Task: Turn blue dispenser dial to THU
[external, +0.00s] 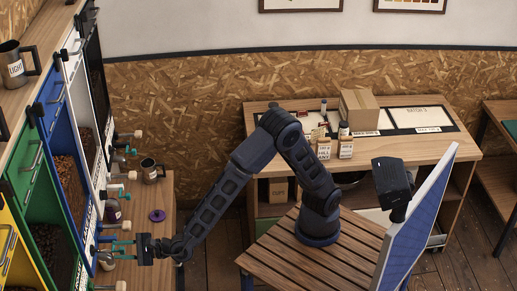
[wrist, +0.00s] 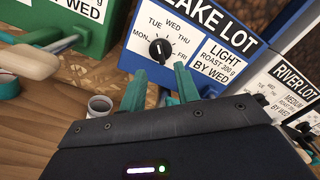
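The blue dispenser (wrist: 128,48) carries a white panel marked LAKE LOT, LIGHT ROAST and BY WED. Its black dial (wrist: 160,50) sits among the day marks MON, TUE, WED, THU and FRI. A white pointer line shows on the dial, but its exact setting is too small to tell. My gripper (wrist: 161,72) has its two teal fingers apart, just below and in front of the dial, with nothing between them. In the external view my gripper (external: 122,250) is at the lower front of the blue dispenser (external: 52,88), and the dial is hidden there.
A green dispenser (wrist: 95,35) stands to the left and a white RIVER LOT dispenser (wrist: 285,85) to the right. Handles stick out from the fronts.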

